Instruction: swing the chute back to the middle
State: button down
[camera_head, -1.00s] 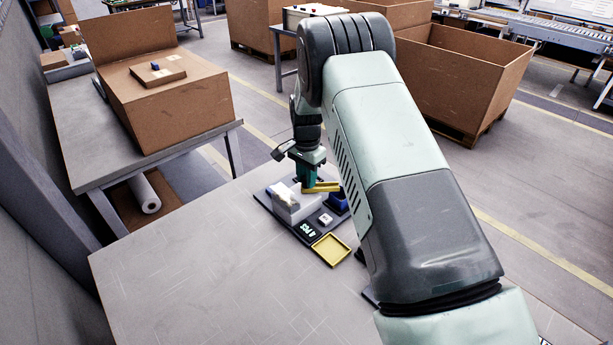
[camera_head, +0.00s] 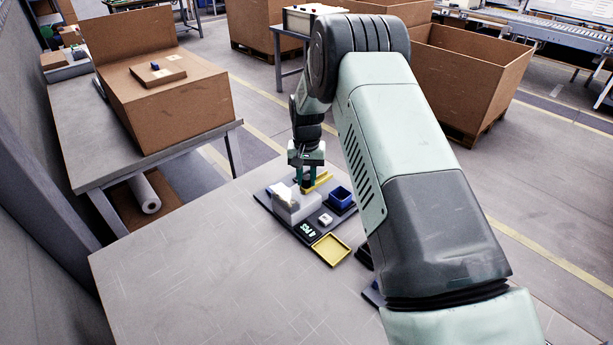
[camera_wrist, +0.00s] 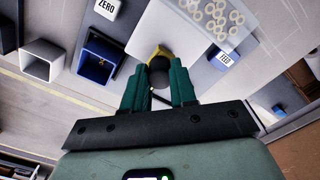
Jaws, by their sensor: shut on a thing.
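The yellow chute (camera_head: 318,183) is on the far side of the white housing (camera_head: 295,208), slanting up and right in the head view. In the wrist view only a small yellow part of the chute (camera_wrist: 160,52) shows, partly hidden by a dark round knob (camera_wrist: 160,72). My gripper (camera_head: 305,184) points down at the chute's near end. In the wrist view my gripper's green fingers (camera_wrist: 160,85) are shut on the chute, with the dark knob between them.
A blue bin (camera_head: 340,197) stands right of the chute; a pale bin (camera_wrist: 43,60) is beside it in the wrist view. A ZERO button (camera_wrist: 107,8), FEED button (camera_wrist: 226,58) and tray of rings (camera_wrist: 215,18) are close. A yellow tray (camera_head: 331,249) lies in front.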

dwell(0.4)
jog(key=c, duration=0.9)
grip_release()
notch_tip(320, 180, up, 11)
